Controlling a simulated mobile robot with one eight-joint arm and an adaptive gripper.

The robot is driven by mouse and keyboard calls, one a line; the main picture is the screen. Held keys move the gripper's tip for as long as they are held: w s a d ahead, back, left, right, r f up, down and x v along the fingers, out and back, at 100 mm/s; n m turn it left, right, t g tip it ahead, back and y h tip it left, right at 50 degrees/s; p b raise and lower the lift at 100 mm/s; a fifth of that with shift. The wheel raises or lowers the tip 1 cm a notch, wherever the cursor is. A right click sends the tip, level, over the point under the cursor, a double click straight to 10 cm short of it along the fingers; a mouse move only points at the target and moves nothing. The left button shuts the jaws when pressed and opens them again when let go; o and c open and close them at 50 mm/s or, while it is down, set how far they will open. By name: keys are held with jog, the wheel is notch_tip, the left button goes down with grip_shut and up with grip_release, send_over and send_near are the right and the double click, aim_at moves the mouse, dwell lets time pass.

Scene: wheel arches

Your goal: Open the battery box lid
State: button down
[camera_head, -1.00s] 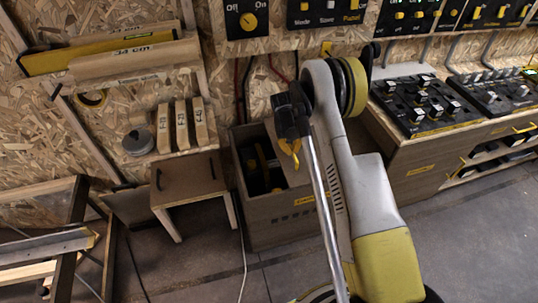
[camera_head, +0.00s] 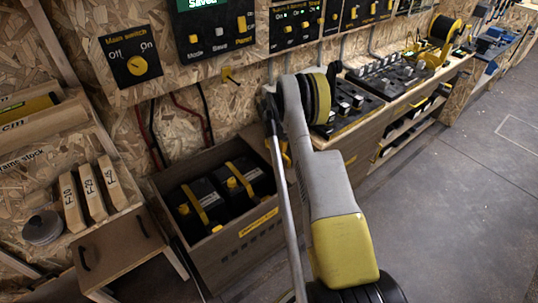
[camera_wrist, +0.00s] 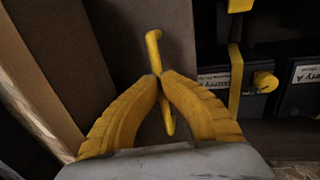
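The battery box (camera_head: 230,256) is a wooden box by the wall, with its top open over two black batteries (camera_head: 202,205) with yellow straps. In the wrist view, the lid (camera_wrist: 125,30) looks like a plain brown-grey panel with a yellow handle (camera_wrist: 153,45), beside the batteries (camera_wrist: 295,95). My gripper (camera_wrist: 156,76) has its yellow fingertips together around this handle. In the head view my gripper (camera_head: 286,155) is at the right end of the box, and my arm hides most of it and the lid.
A small wooden cabinet (camera_head: 120,245) stands left of the box. A main switch panel (camera_head: 138,62) and cables are above the box. A workbench (camera_head: 360,125) with control boxes runs right; the floor on the right is clear.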

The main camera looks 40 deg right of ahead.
jog(key=shift+d+f, duration=0.1)
jog(key=shift+d, duration=0.65)
jog(key=c, duration=1.5)
grip_release()
jog(key=shift+o, duration=0.2)
notch_tip(320, 180, up, 12)
jog(key=a, duration=0.2)
jog(key=shift+a, duration=0.2)
